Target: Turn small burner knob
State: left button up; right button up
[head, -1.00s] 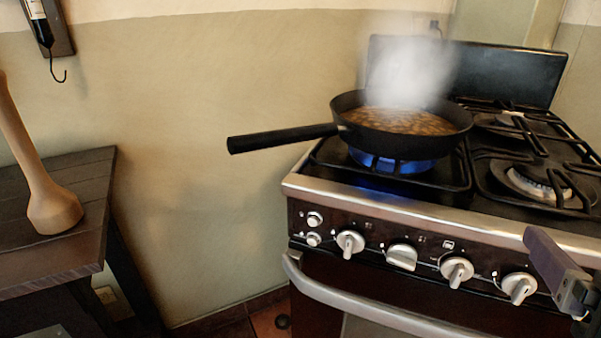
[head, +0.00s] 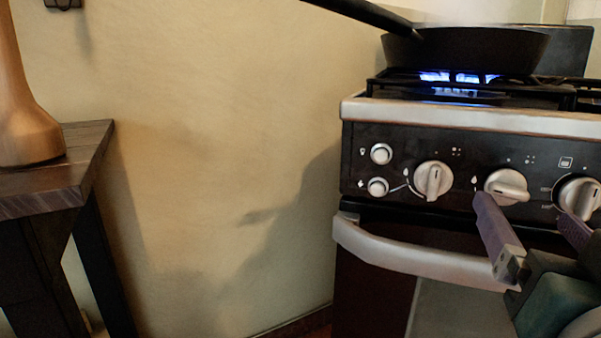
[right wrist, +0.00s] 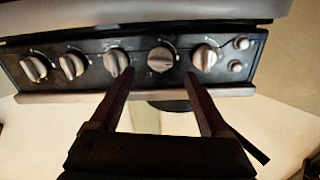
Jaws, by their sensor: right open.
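A row of several silver knobs runs along the stove's black front panel. The leftmost knob (head: 433,180) is beside two small round buttons, and a second knob (head: 507,186) and third knob (head: 579,197) follow to its right. I cannot tell which one is the small burner knob. My right gripper (head: 523,207) is open and empty, its purple fingers just in front of the second knob. In the right wrist view, which shows the panel reversed, that second knob (right wrist: 160,58) lies between and beyond the two fingertips (right wrist: 159,72). My left gripper is out of view.
A black pan (head: 470,50) sits over a lit blue flame (head: 458,77), its handle reaching left. The oven door's metal handle (head: 420,256) runs below the knobs.

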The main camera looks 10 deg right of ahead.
aim_at(510, 195)
jog(key=x, duration=0.5)
jog(key=shift+w, duration=0.2)
grip_shut()
dwell(0.4)
